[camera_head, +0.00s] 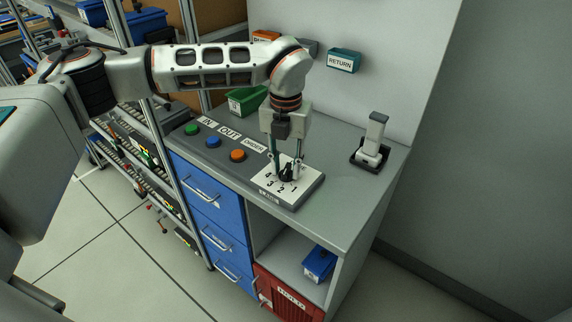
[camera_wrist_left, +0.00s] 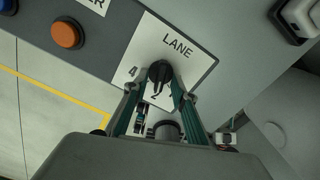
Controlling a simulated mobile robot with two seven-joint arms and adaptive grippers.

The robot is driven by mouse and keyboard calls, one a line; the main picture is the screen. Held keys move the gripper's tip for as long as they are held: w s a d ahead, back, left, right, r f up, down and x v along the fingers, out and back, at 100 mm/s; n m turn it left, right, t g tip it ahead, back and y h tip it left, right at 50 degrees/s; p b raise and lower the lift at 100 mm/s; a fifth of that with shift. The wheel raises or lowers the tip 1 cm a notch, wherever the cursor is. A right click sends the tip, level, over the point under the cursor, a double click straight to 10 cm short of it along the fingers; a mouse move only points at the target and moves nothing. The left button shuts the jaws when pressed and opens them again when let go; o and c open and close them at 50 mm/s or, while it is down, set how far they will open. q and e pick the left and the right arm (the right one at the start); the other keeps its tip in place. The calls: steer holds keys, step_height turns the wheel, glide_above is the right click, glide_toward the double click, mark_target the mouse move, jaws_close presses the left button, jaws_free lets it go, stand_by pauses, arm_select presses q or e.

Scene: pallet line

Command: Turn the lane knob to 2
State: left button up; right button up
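The lane knob (camera_head: 286,173) is a small black knob on a white dial plate (camera_head: 306,190) marked 4, 3, 2, 1, on the grey counter. My left gripper (camera_head: 287,172) points down over the plate, its two fingers apart on either side of the knob. In the left wrist view the knob (camera_wrist_left: 160,71) sits between the fingertips of my left gripper (camera_wrist_left: 158,80). The 4 and the 2 are readable there; the fingers cover the other numbers. I cannot tell exactly which number the knob points at. My right gripper is not in view.
Green, blue and orange buttons (camera_head: 237,155) stand left of the plate. A green bin (camera_head: 246,101) is behind my arm. A device in a black cradle (camera_head: 370,153) stands at the counter's right. Blue drawers (camera_head: 203,189) are below. Counter right of the plate is clear.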

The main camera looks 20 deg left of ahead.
mark_target(286, 169)
arm_select(q)
step_height(286, 169, up, 12)
stand_by(0.5)
